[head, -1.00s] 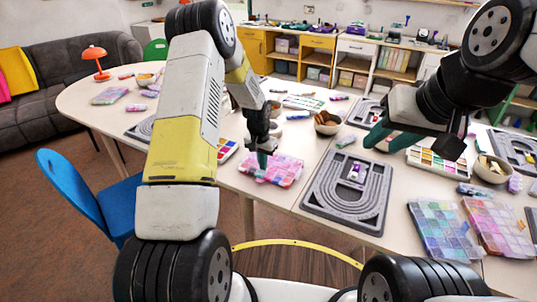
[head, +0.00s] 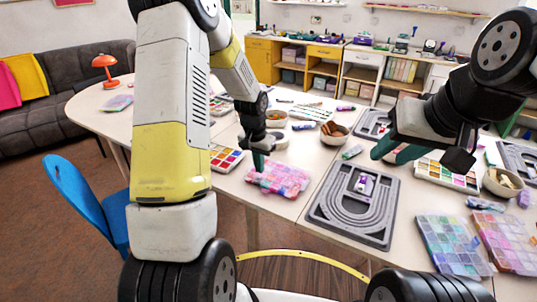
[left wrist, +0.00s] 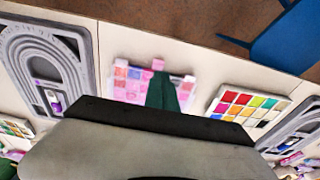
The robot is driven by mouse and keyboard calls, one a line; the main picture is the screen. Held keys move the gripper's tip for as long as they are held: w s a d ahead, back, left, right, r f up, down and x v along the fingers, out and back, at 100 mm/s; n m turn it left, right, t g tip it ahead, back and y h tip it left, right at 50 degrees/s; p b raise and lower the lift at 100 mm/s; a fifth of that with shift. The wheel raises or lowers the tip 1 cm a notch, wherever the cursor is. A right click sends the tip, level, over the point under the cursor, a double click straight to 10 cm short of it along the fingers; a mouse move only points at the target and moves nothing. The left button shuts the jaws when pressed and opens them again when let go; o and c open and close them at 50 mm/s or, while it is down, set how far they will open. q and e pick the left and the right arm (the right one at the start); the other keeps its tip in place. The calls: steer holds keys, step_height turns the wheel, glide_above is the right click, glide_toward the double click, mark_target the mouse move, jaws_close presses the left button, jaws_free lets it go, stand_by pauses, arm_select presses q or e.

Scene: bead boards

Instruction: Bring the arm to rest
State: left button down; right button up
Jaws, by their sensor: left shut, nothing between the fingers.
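My left gripper (head: 258,160) has dark green fingers, which are closed together and hold nothing. It hangs over the far left edge of a pink bead box (head: 280,179) on the table. In the left wrist view the closed fingers (left wrist: 163,92) overlap the same pink box (left wrist: 128,84); I cannot tell the gap to it. My right gripper (head: 392,151) is at the right of the head view, above the table between the grey bead board and a paint set. Its green fingers look spread and empty.
A grey bead board (head: 325,215) with a small purple-and-white tube (head: 364,184) lies on the table (head: 308,165). A brown-filled bowl (head: 334,133), paint sets (head: 226,158) and bead boxes (head: 450,243) crowd it. A blue chair (head: 78,195) stands at the left.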

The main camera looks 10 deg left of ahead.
arm_select(q)
steer(key=s+r+n+t, duration=0.1)
steer(key=s+r, duration=0.4)
steer(key=r, duration=0.4)
steer(key=s+r+n+t, duration=0.1)
steer(key=s+r, duration=0.4)
steer(key=r, duration=0.5)
steer(key=s+d+r+t, duration=0.1)
steer(key=s+r, duration=0.2)
steer(key=s, duration=0.4)
steer(key=s+d+r+n+t+h, duration=0.1)
steer(key=s+r, duration=0.3)
steer(key=s, duration=0.4)
steer(key=shift+s+r+t+h, duration=0.15)
steer(key=shift+r+t+h, duration=0.15)
steer(key=shift+a, duration=0.15)
